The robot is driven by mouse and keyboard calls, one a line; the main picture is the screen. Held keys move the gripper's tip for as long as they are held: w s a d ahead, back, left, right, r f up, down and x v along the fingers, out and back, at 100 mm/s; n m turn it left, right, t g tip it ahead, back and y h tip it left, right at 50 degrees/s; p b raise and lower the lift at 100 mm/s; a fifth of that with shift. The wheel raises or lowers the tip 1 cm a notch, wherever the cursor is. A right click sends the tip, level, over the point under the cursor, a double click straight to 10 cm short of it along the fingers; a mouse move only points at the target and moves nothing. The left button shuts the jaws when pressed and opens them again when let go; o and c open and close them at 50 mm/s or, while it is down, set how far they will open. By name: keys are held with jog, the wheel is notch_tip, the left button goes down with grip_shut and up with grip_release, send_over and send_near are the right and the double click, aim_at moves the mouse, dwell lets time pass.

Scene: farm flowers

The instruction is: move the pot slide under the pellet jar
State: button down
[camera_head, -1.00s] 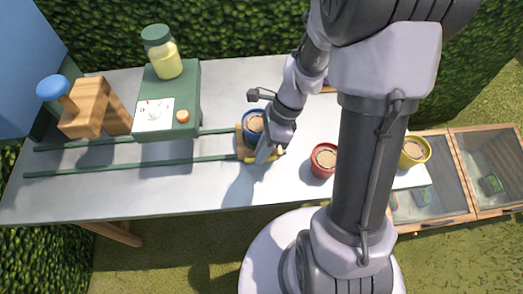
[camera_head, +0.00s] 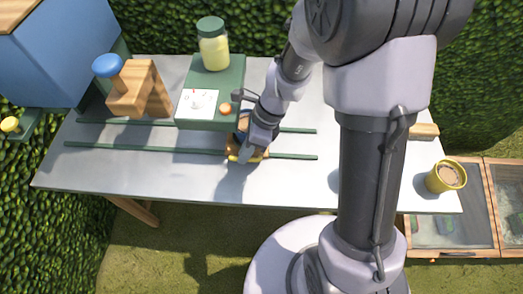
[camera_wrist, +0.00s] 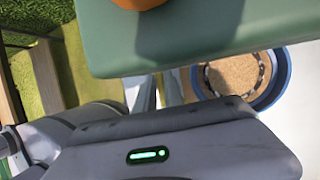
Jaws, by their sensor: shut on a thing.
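The pellet jar (camera_head: 214,46), pale yellow with a green lid, stands on top of the green dispenser (camera_head: 228,80). The wooden pot slide (camera_head: 232,154) sits on two green rails (camera_head: 130,148), by the dispenser's front right corner. A blue pot (camera_wrist: 274,88) with brown soil is on the slide; the dispenser's edge covers part of it in the wrist view. My gripper (camera_head: 246,158) is shut on the slide at its front side. In the wrist view, its fingers (camera_wrist: 157,92) show only partly, and their contact is hidden.
The dispenser has a white dial panel (camera_head: 198,103) and an orange knob (camera_head: 225,109) close to my wrist. A wooden stand with a blue knob (camera_head: 107,66) is at the left. A yellow pot (camera_head: 446,177) stands at the right. The rails are clear left of the slide.

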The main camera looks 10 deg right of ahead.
jog(key=c, duration=1.5)
grip_release()
jog(key=shift+o, duration=0.2)
